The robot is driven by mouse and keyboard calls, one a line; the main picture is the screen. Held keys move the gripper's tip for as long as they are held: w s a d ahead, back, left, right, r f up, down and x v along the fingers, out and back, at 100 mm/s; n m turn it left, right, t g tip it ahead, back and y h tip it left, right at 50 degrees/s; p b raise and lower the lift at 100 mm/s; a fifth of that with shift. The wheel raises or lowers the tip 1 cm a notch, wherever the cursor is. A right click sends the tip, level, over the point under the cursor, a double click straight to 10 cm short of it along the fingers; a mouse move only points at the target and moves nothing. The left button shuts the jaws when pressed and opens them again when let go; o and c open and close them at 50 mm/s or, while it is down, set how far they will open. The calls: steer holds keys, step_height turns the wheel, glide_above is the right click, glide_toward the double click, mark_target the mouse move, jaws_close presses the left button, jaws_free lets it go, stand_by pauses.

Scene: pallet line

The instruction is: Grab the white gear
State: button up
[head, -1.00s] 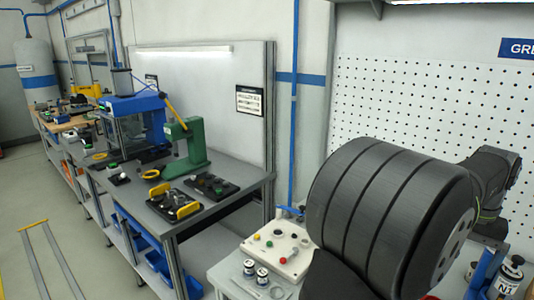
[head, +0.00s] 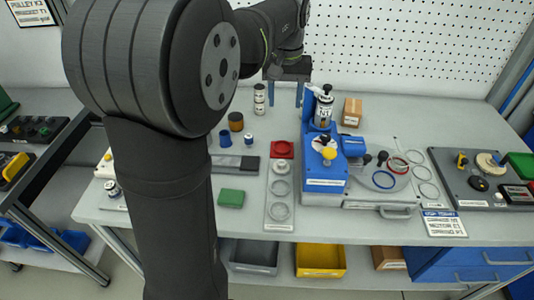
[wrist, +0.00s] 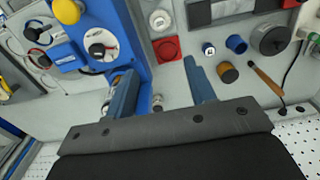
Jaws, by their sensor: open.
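A white round piece, which looks like the white gear (head: 281,167), lies at the far end of a narrow light plate on the bench, just in front of a red square block (head: 283,149). The gear also shows at the top of the wrist view (wrist: 160,20), beyond the red block (wrist: 166,49). Its teeth are too small to make out clearly. My gripper (head: 288,102) is at the back of the bench near the pegboard, behind the red block and apart from the gear. In the wrist view, its blue fingers (wrist: 160,70) are spread with nothing between them.
A blue press (head: 325,160) with a yellow knob stands right of the gear. A green block (head: 231,198) lies to the left, and a brown-topped jar (head: 236,121) and small bottles (head: 259,98) stand farther back. Grey rings (head: 279,188) lie on the plate before the gear.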

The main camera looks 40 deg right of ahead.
step_height(320, 180, down, 5)
steer(key=m, duration=0.7)
glide_above(282, 162)
steer(key=shift+m, duration=0.4)
steer(key=f, duration=1.2)
steer(key=shift+w+a+f, duration=0.15)
steer(key=shift+w+a, duration=0.05)
steer(key=shift+s+d+f, duration=0.1)
steer(key=shift+f, duration=1.25)
steer(key=shift+s+f, duration=0.1)
steer(key=shift+f, duration=1.25)
steer(key=shift+c, duration=0.4)
steer(key=c, duration=1)
